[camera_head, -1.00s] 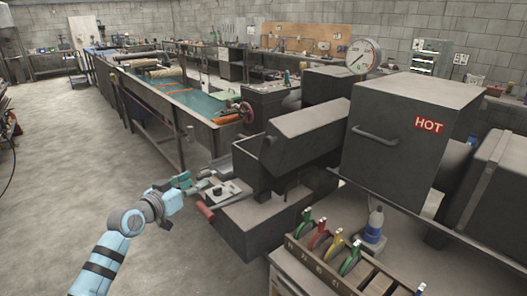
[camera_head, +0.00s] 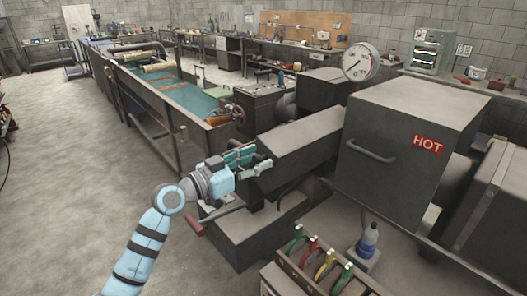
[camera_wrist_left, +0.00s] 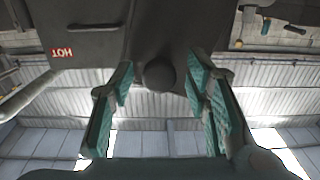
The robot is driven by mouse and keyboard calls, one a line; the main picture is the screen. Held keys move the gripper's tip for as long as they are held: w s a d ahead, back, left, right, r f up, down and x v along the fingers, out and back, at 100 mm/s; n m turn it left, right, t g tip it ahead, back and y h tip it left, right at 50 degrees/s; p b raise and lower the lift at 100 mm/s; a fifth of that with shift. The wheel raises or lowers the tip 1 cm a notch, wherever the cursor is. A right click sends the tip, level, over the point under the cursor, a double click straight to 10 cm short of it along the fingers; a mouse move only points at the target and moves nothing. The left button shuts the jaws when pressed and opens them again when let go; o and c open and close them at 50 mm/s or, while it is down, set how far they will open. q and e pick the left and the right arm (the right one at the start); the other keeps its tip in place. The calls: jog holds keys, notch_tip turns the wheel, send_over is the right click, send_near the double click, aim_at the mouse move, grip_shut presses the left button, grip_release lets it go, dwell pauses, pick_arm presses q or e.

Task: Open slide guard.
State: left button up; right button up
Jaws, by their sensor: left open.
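The slide guard (camera_head: 305,140) is a long dark grey sloping box cover on the machine, left of the large hot box. My left gripper (camera_head: 262,160) is at the guard's left end in the head view, with its teal fingers apart. In the left wrist view, the open fingers (camera_wrist_left: 162,90) lie on either side of a dark round knob (camera_wrist_left: 159,75) on a dark panel. A visible gap separates the fingers from the knob in that view. The gripper hides part of the guard's left end. My right gripper is not in view.
A grey box marked HOT (camera_head: 410,150) with a bar handle stands right of the guard. A red-handled lever (camera_head: 195,223) sits below my left gripper. A rack of coloured-handled tools (camera_head: 318,262) and a bottle (camera_head: 368,240) are in front.

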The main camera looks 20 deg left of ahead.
pick_arm(q)
jog(key=shift+s+a+r, duration=0.1)
jog(key=shift+s+a, duration=0.1)
jog(key=shift+s, duration=0.2)
grip_shut()
jog(key=a+n, duration=0.1)
jog(key=w+a+r+n, duration=0.1)
jog(key=n, duration=0.1)
jog(key=w+a+r+n, duration=0.1)
jog(key=a, duration=0.1)
jog(key=shift+w+r, duration=0.1)
jog(key=shift+r, duration=0.1)
